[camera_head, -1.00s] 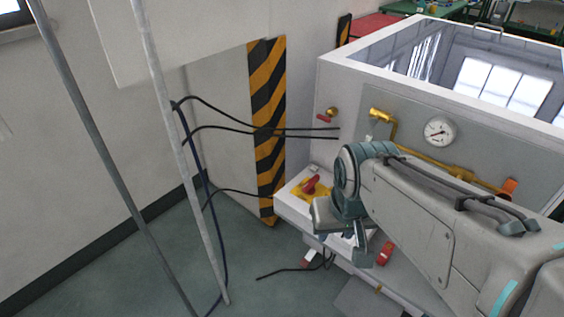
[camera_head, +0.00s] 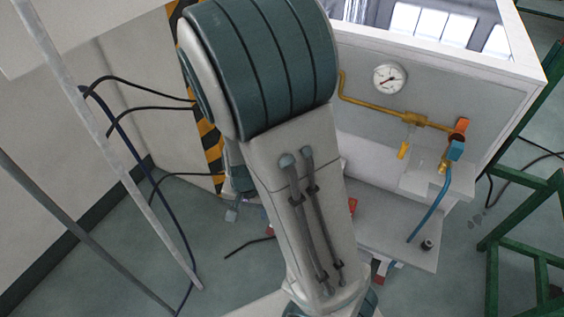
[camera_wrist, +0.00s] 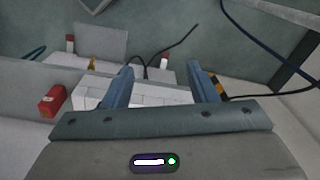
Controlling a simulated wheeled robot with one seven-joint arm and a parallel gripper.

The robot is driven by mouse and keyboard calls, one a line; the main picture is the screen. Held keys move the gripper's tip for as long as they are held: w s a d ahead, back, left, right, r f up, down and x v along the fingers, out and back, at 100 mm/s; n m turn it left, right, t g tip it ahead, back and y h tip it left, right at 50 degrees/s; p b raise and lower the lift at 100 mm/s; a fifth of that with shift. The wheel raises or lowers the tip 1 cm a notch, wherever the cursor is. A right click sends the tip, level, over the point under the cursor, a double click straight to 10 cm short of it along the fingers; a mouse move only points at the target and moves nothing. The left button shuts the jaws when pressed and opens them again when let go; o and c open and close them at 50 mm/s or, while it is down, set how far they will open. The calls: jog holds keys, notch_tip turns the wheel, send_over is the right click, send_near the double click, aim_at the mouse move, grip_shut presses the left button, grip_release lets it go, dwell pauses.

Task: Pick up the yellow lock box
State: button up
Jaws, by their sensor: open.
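My gripper (camera_wrist: 161,78) is open in the wrist view, with its two blue-grey fingers apart and nothing visibly held between them. Between and below the fingers is a pale, block-patterned surface. I cannot make out the yellow lock box in either current view. In the head view my arm covers the left end of the machine's ledge, where a yellow box with a red knob showed before.
The white machine (camera_head: 523,75) has a gauge (camera_head: 389,78), yellow pipe and blue hose (camera_head: 430,207). A red block (camera_wrist: 53,100) lies left of my fingers. Black cables and leaning poles stand at the left. A green frame (camera_head: 520,240) is at the right.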

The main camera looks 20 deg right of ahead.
jog(key=w+d+f+m+t+h+b, duration=0.1)
jog(key=w+d+f+m+h+b, duration=0.15)
jog(key=d+f+h, duration=0.5)
jog(key=w+d+r+m+t+h, duration=0.1)
jog(key=w+d+r+t+h, duration=0.15)
jog(key=w+r+t, duration=0.4)
jog(key=shift+h, duration=0.4)
jog(key=x, duration=0.3)
jog(key=w+a+x, duration=0.1)
jog(key=x, duration=0.2)
jog(key=b+x, duration=0.1)
jog(key=x, duration=0.2)
jog(key=shift+w+a+f, duration=0.15)
jog(key=shift+a+f, duration=0.05)
jog(key=shift+f, duration=0.25)
jog(key=shift+r+x, duration=0.1)
jog(key=shift+x, duration=1.25)
jog(key=shift+r+x, duration=0.15)
jog(key=shift+x, duration=1.15)
jog(key=shift+d, duration=0.1)
grip_shut()
